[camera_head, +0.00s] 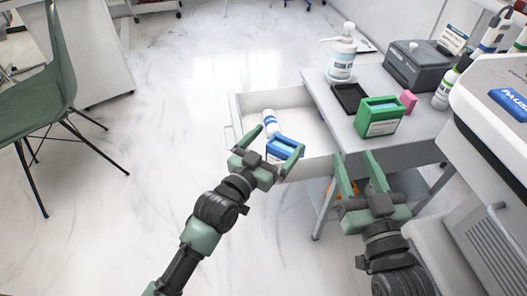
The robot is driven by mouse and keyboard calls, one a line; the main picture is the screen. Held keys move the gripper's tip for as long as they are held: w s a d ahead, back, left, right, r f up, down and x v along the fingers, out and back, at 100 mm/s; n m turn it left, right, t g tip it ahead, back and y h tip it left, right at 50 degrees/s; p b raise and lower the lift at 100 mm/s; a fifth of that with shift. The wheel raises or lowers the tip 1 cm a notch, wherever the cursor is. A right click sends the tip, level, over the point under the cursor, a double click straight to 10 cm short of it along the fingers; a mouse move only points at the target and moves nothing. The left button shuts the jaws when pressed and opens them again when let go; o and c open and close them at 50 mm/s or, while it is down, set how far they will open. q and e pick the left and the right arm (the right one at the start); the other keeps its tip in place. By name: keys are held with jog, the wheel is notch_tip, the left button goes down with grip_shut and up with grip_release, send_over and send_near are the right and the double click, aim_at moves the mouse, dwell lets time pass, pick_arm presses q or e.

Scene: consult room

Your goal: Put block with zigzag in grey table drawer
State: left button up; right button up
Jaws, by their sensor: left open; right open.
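The grey table (437,128) has an open drawer (238,118) that sticks out to the left. A blue box (283,149) and a white tube with blue bands (270,121) are at the drawer. My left gripper (278,139) is open, with its fingers on either side of the blue box; I cannot tell whether they touch it. My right gripper (353,156) is open and empty in front of the table edge. A small pink block (408,101) stands on the table behind a green box (380,117). I cannot make out a zigzag on any block.
A pump bottle (341,62), a black tray (350,97), a dark grey device (418,66) and a white bottle (445,90) stand on the table. A white machine (490,150) is close on the right. A green chair (38,80) stands left; the floor between is clear.

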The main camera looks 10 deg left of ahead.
pick_arm(q)
jog(key=s+a+r+n+y, duration=0.1)
jog(key=s+a+y, duration=0.1)
jog(key=s+a, duration=0.4)
jog(key=s+a+r+n+g+y+p, duration=0.1)
jog(key=s+a+y, duration=0.2)
jog(key=s+a, duration=0.3)
jog(key=shift+s+n, duration=0.4)
jog(key=shift+s, duration=0.15)
pick_arm(e)
notch_tip(320, 180, down, 6)
jog(key=s+d+g+h, duration=0.1)
jog(key=g, duration=0.2)
jog(key=shift+f+g, duration=0.25)
jog(key=shift+g, duration=0.05)
pick_arm(q)
jog(key=shift+f, duration=0.1)
pick_arm(e)
jog(key=shift+d, duration=0.1)
